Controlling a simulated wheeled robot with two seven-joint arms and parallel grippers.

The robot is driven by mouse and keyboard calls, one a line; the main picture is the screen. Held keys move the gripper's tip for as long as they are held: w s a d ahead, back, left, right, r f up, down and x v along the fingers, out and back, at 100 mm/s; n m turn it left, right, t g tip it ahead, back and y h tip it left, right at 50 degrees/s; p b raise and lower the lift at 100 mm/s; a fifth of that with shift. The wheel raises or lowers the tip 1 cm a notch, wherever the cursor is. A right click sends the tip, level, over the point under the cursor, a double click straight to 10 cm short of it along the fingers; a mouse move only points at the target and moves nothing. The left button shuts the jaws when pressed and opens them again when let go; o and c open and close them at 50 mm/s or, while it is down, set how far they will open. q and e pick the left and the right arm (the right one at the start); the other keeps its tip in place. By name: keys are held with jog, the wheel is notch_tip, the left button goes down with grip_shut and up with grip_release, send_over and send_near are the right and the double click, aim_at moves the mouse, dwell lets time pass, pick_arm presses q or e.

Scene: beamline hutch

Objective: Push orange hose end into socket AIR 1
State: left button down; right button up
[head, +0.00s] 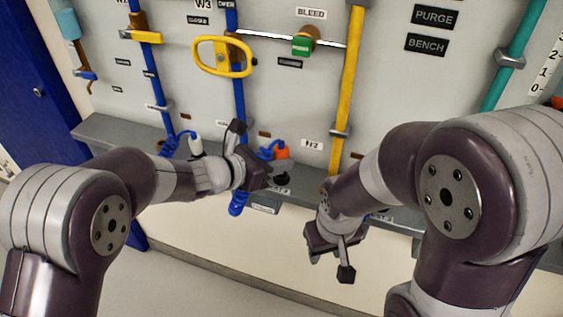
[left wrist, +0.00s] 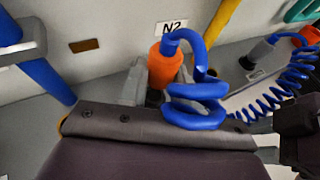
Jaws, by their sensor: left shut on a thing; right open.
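The orange hose end (head: 281,152) is a short cylinder with a blue coiled hose on its top. My left gripper (head: 277,172) is shut on it. In the left wrist view the orange hose end (left wrist: 164,66) stands roughly upright between the two grey fingers, below the N2 label. Its lower tip is hidden behind the gripper body, so I cannot tell whether it touches a socket. No label reading AIR 1 is legible. My right gripper (head: 330,260) is open and empty, low in front of the panel's ledge, to the right of the left gripper.
A grey ledge (head: 105,132) runs along the panel's lower edge. A white hose end (head: 195,145) stands at left. In the left wrist view a grey hose end (left wrist: 262,52) with a coiled blue hose stands at right. Blue pipes and a yellow pipe (head: 350,75) rise behind the ledge.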

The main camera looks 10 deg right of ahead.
aim_at(278, 144)
pick_arm(q)
jog(key=shift+r+p, duration=0.95)
jog(key=shift+r, duration=1.25)
pick_arm(e)
jog(key=shift+r, duration=1.05)
